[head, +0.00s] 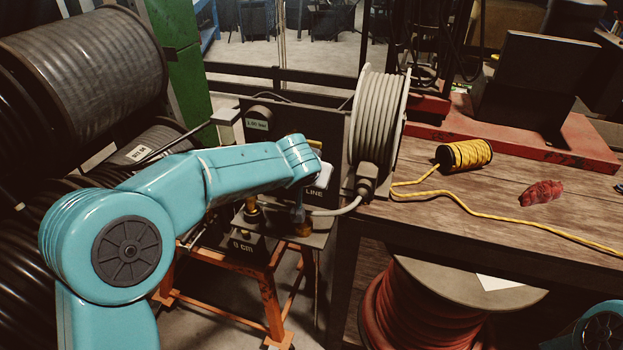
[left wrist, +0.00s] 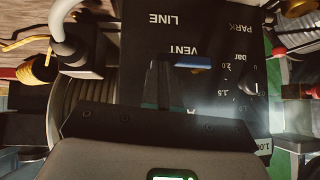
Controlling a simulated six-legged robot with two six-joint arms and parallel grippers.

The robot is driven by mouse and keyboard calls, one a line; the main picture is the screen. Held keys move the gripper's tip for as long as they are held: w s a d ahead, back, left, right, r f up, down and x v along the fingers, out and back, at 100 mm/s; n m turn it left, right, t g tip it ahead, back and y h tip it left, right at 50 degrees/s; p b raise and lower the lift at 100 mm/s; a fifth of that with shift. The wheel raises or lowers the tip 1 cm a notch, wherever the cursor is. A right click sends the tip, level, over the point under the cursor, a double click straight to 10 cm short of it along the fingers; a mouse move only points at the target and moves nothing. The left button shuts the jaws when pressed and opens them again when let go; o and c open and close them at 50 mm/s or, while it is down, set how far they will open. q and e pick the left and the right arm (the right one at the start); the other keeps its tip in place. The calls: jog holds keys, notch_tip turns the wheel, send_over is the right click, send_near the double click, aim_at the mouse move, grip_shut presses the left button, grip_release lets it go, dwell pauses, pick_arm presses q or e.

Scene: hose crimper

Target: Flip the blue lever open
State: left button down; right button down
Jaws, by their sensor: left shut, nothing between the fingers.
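The blue lever (left wrist: 193,62) shows in the left wrist view as a short blue bar on a dark panel (left wrist: 215,30), close to the upside-down word VENT. My left gripper (left wrist: 162,64) is shut and empty. Its dark fingertips are just left of the lever in that view; I cannot tell whether they touch it. My right gripper is out of view.
A grey hose reel (head: 378,120) stands right of the panel. The wooden table (head: 465,205) holds a yellow rope spool (head: 464,155) and a red rag (head: 541,192). A dial marked bar (left wrist: 242,88) is beside the lever.

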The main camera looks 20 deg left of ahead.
pick_arm(q)
jog(key=f+m+t+y+b, duration=0.1)
jog(key=f+m+y+b, duration=0.1)
jog(key=b, duration=0.6)
jog(key=f+m+t+y+b, duration=0.1)
jog(key=f+m+y+b, duration=0.1)
jog(key=b, duration=0.6)
jog(key=a+f+m+y+b, duration=0.1)
jog(key=f+m+y+b, duration=0.1)
jog(key=f+y+b, duration=0.2)
jog(key=shift+f+m+t+y+b, duration=0.2)
jog(key=shift+y+b, duration=0.3)
jog(key=shift+b, duration=0.65)
jog(key=shift+f+m+t+y+b, duration=0.15)
jog(key=shift+y+b, duration=0.35)
jog(key=shift+b, duration=0.65)
jog(key=shift+a+r, duration=0.15)
jog(key=shift+r, duration=0.25)
